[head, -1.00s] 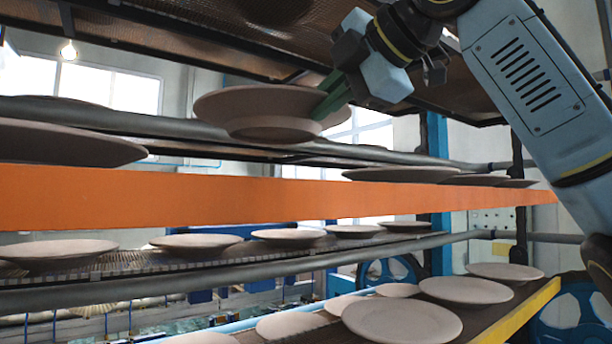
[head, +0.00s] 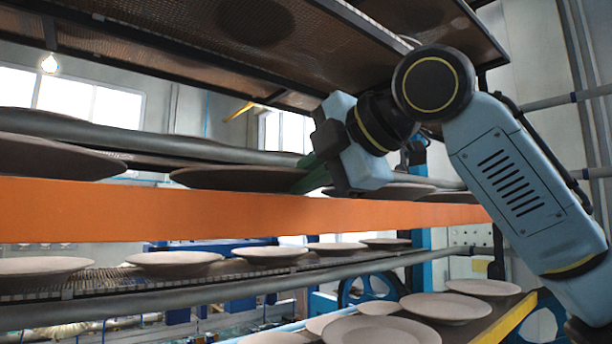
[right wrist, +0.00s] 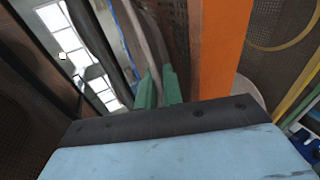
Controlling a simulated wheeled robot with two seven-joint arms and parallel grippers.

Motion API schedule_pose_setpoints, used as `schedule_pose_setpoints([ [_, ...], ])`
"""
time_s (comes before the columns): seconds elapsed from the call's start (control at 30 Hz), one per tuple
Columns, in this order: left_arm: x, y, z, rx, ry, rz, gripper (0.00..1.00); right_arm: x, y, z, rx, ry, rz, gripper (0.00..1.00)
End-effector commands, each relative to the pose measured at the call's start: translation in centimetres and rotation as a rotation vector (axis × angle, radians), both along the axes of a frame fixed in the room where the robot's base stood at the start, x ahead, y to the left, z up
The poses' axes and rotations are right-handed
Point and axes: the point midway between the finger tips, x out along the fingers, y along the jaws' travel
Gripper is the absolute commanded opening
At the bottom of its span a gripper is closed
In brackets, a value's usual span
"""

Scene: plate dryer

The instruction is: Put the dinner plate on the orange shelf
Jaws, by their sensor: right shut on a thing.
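The dinner plate (head: 240,178) is a wide dull brown plate, lying about level just above the top edge of the orange shelf (head: 240,211). My right gripper (head: 312,172) has its green fingers shut on the plate's right rim. In the right wrist view the green fingers (right wrist: 157,86) pinch the plate's edge-on rim (right wrist: 150,40), close beside the orange board (right wrist: 215,50). The orange board hides the plate's underside, so I cannot tell whether it touches the shelf. My left gripper is out of view.
More plates sit on the orange shelf at left (head: 50,160) and right (head: 385,190). A mesh shelf (head: 230,45) hangs close above my right arm. A lower rack (head: 110,285) holds several plates, and a yellow-edged board (head: 510,318) holds more.

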Motion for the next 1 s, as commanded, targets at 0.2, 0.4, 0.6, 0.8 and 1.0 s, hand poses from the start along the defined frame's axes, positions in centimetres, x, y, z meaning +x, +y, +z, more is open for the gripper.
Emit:
schedule_pose_setpoints([
  [0.2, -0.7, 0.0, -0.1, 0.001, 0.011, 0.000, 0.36, 0.0, 0.0, -0.2, -0.001, 0.001, 0.000, 0.17],
  [0.4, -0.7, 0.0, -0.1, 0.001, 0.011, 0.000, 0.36, 0.0, 0.0, -0.2, -0.001, 0.001, 0.000, 0.17],
  [0.6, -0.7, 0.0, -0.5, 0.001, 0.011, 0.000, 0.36, -1.0, -0.8, 0.5, 0.000, -0.001, 0.000, 0.17],
  [0.8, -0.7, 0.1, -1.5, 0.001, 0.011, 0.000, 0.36, -4.0, -3.4, 2.0, 0.001, -0.004, 0.000, 0.17],
  [1.0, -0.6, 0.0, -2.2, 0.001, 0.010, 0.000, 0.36, -6.8, -5.8, 3.5, 0.001, -0.003, -0.001, 0.17],
])
